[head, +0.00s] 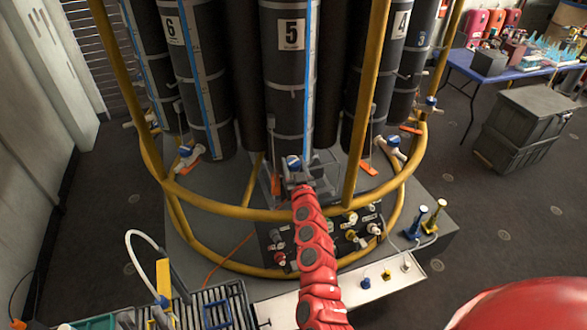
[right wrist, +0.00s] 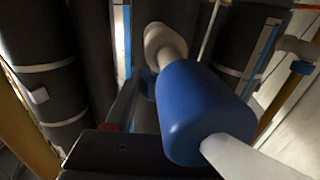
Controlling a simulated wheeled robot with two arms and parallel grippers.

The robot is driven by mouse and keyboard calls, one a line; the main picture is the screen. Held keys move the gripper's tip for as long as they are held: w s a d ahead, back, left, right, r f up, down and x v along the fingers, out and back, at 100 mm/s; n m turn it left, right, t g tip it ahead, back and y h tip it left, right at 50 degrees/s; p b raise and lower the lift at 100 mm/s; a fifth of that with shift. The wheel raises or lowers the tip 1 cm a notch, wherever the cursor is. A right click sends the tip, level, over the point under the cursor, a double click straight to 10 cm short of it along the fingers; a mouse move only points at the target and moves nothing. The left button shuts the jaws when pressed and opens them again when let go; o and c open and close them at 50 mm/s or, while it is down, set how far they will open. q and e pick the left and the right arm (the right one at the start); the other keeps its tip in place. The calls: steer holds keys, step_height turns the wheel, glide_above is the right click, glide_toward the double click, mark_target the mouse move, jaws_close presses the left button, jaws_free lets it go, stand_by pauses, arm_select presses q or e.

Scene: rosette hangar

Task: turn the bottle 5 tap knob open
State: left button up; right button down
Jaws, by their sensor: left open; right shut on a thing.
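Bottle 5 (head: 291,75) is a tall dark cylinder with a "5" label at the centre of the rack in the head view. Its tap has a blue knob (head: 293,162) low at its front. In the right wrist view the blue knob (right wrist: 196,110) is large and close, with pale parts at both ends. My right gripper (head: 297,177) is at this knob and shut on it, with the red arm reaching up from below. Its jaws partly hide the tap, so I cannot tell the knob's exact turn. My left gripper is not in view.
A yellow ring rail (head: 232,211) runs round the rack, under my arm. Other taps with blue knobs stand to the left (head: 186,152) and right (head: 393,141). A panel of valves (head: 350,235) lies below. A grey crate (head: 520,130) stands on the floor at right.

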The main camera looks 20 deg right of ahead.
steer(key=shift+f+n+g+y+b, duration=0.2)
steer(key=shift+n+y+b, duration=1.35)
steer(key=shift+b, duration=2.85)
steer(key=shift+f+n+g+y+b, duration=0.15)
steer(key=shift+n+y+b, duration=0.8)
steer(key=shift+y+b, duration=2.35)
steer(key=shift+r+n+g+h+b, duration=0.35)
steer(key=shift+h+b, duration=0.2)
steer(key=shift+b, duration=1.5)
steer(key=shift+r, duration=0.1)
steer(key=c, duration=0.7)
jaws_free()
steer(key=o, duration=0.4)
steer(key=shift+w, duration=0.1)
steer(key=shift+o, duration=0.2)
steer(key=b+v, duration=0.2)
steer(key=v, duration=1.5)
steer(key=shift+s+b, duration=0.3)
